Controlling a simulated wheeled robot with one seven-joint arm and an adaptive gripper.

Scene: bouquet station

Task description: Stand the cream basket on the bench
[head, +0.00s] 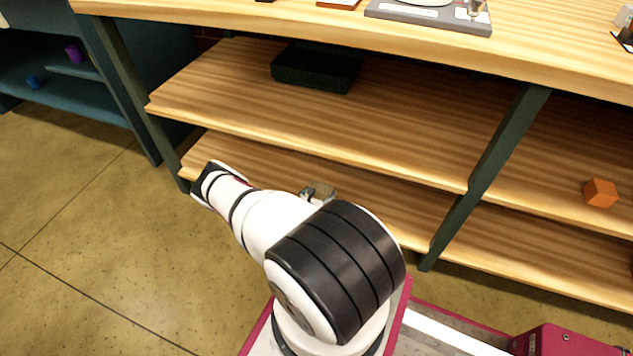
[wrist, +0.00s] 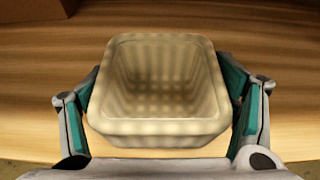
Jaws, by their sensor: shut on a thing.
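The cream basket (wrist: 160,127) is a ribbed, open-topped tub, and it looks empty. In the wrist view my gripper (wrist: 161,88) has one teal-padded finger on each side of it and is shut on it. Wood grain shows behind and below the basket; I cannot tell whether it touches that surface. In the head view my arm hides most of the gripper and basket, with only a small grey and beige part showing in front of the lower shelf. The bench (head: 230,12) has a pale wooden top across the upper edge of the head view.
A dark green tray (head: 317,68) sits on the upper shelf (head: 400,135). An orange block (head: 600,193) is on a shelf at right. A grey scale-like device (head: 430,14) stands on the bench top. Dark posts (head: 490,165) divide the shelves. A blue shelf unit (head: 75,95) stands at left.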

